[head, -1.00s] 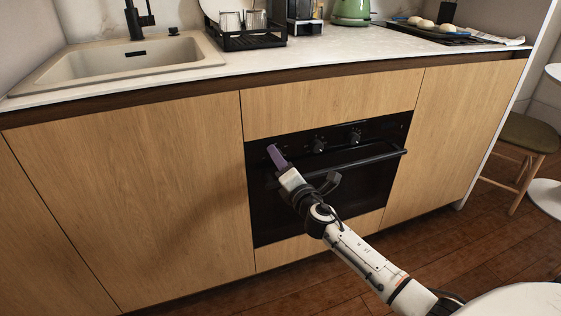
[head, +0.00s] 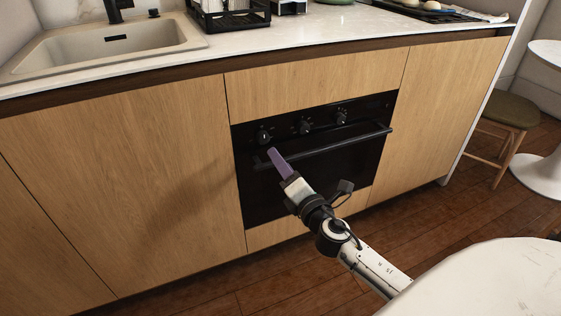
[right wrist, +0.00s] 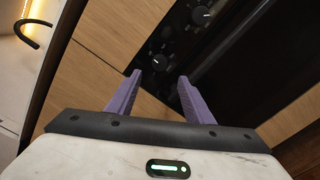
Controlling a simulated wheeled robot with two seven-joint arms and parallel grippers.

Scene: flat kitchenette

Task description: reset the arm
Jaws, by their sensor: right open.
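My right arm comes in from the lower right in the head view. Its gripper (head: 274,155) has purple fingers and is in front of the black oven (head: 300,165), near the left oven knob (head: 263,136). In the right wrist view the two purple fingers of the right gripper (right wrist: 157,88) stand apart with nothing between them. Beyond them are wooden cabinet panels and the oven's dark front with its knobs. I cannot tell from these views whether the fingers touch the oven. My left gripper is not in view.
The counter (head: 300,36) holds a sink (head: 105,48), a black dish rack (head: 230,20) and a dark tray (head: 440,14) with pale round items. A stool (head: 500,108) and a white pedestal (head: 540,165) stand at right. The wooden floor (head: 215,290) before the cabinets looks clear.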

